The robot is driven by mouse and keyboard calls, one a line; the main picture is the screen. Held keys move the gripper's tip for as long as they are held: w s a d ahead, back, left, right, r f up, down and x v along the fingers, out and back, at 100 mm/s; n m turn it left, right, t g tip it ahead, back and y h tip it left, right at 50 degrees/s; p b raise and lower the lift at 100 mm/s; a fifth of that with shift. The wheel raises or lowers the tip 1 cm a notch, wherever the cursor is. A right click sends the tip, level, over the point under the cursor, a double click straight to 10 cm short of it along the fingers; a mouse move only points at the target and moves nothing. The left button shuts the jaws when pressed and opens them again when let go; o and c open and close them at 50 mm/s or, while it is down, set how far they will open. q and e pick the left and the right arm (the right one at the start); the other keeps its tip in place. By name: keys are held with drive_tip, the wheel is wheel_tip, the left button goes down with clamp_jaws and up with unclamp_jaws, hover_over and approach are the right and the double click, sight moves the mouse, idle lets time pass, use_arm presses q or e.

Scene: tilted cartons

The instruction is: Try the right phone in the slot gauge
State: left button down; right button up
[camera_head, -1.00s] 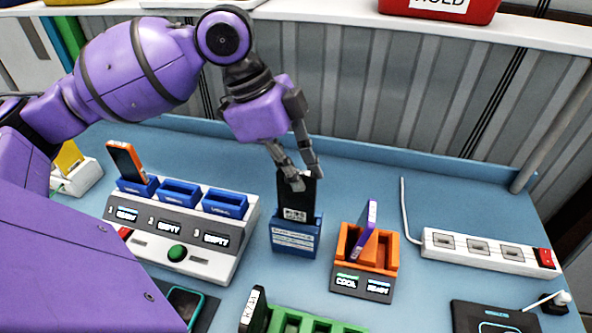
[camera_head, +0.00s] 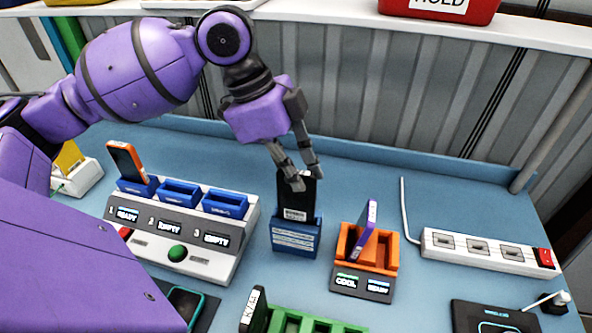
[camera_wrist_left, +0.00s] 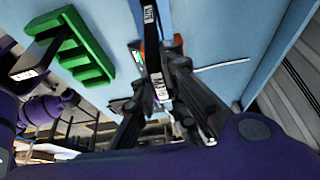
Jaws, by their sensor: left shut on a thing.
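My left gripper (camera_head: 304,180) is shut on the upper part of a black phone (camera_head: 296,203) with a white label. The phone stands nearly upright, its lower end in or just behind the small blue slotted block with a label, the slot gauge (camera_head: 294,240). The block's front hides the phone's bottom, so how deep it sits cannot be told. In the left wrist view the held phone (camera_wrist_left: 154,70) shows edge-on between the fingers. My right gripper is in neither view.
A white three-bay dock (camera_head: 205,259) with an orange phone (camera_head: 126,160) stands left. An orange cradle (camera_head: 380,262) with a purple phone (camera_head: 366,230) stands right. A green rack (camera_head: 318,325) is in front. A power strip (camera_head: 490,252) lies at far right.

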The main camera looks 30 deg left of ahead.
use_arm(q)
drive_tip(key=shift+r, duration=0.15)
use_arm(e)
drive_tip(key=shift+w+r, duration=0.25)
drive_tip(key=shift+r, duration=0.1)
use_arm(q)
drive_tip(key=shift+r+p, duration=0.2)
drive_tip(key=shift+p, duration=0.25)
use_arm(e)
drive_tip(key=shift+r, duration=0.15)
use_arm(q)
drive_tip(key=shift+f, duration=0.3)
idle(3.4)
